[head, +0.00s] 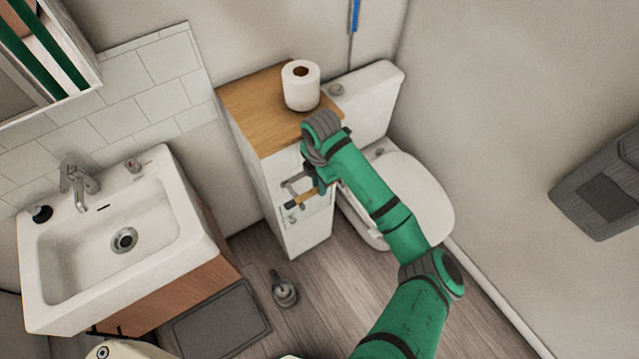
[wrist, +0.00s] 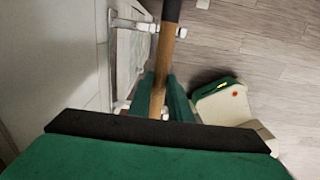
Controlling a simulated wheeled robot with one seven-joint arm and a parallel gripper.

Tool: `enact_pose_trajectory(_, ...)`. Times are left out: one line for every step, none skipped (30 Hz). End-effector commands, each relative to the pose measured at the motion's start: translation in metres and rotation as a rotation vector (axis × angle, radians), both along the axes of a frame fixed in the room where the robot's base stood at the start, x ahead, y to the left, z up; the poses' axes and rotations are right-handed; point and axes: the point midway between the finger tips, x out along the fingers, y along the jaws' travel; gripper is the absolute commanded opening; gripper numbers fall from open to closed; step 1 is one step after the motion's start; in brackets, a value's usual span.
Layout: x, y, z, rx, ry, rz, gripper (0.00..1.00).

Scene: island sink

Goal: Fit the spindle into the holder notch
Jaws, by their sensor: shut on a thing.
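The spindle is a wooden rod with a dark end. In the head view the spindle (head: 303,199) sticks out to the left of my gripper (head: 319,184), in front of the white cabinet's face. In the wrist view the spindle (wrist: 159,72) runs up from between my green fingers (wrist: 160,98), which are shut on it. The holder (head: 293,182) is a grey metal bracket on the cabinet face, just left of my gripper. In the wrist view the holder (wrist: 112,55) stands left of the spindle, its upper arm reaching close to the rod. I cannot tell whether they touch. The spindle's other end is hidden.
A toilet roll (head: 301,86) stands on the cabinet's wooden top (head: 252,112). The toilet (head: 425,190) is right of the cabinet, behind my arm. A sink (head: 110,235) is at the left. A toilet brush (head: 284,291) and grey mat (head: 218,320) are on the floor.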

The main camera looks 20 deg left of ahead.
Motion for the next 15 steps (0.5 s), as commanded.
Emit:
enact_pose_trajectory(0.0001, 0.0, 0.0004, 0.001, -0.001, 0.0, 0.0)
enact_pose_trajectory(0.0001, 0.0, 0.0005, 0.001, -0.001, 0.0, 0.0)
enact_pose_trajectory(0.0001, 0.0001, 0.0006, 0.001, -0.001, 0.0, 0.0)
enact_pose_trajectory(0.0001, 0.0001, 0.0006, 0.001, -0.001, 0.0, 0.0)
enact_pose_trajectory(0.0001, 0.0001, 0.0004, 0.001, -0.001, 0.0, 0.0)
enact_pose_trajectory(0.0, 0.0001, -0.0002, 0.001, -0.001, 0.0, 0.0)
enact_pose_trajectory(-0.0001, 0.0002, -0.0009, 0.001, -0.001, 0.0, 0.0)
enact_pose_trajectory(-0.0001, 0.0003, -0.0018, 0.001, 0.0, 0.0, 0.0)
enact_pose_trajectory(-0.0002, 0.0002, -0.0028, 0.001, 0.0, 0.0, 0.0)
enact_pose_trajectory(0.0, 0.0003, -0.0028, 0.001, -0.001, 0.0, 0.23)
enact_pose_trajectory(-0.0001, 0.0003, -0.0026, 0.001, -0.001, 0.0, 0.3)
enact_pose_trajectory(-0.0001, 0.0003, -0.0025, 0.001, -0.001, 0.0, 0.36)
enact_pose_trajectory(-0.0001, 0.0003, -0.0025, 0.001, -0.001, 0.0, 0.36)
enact_pose_trajectory(-0.0001, 0.0003, -0.0025, 0.001, -0.001, 0.0, 0.36)
enact_pose_trajectory(-0.0001, 0.0003, -0.0024, 0.001, -0.001, 0.0, 0.36)
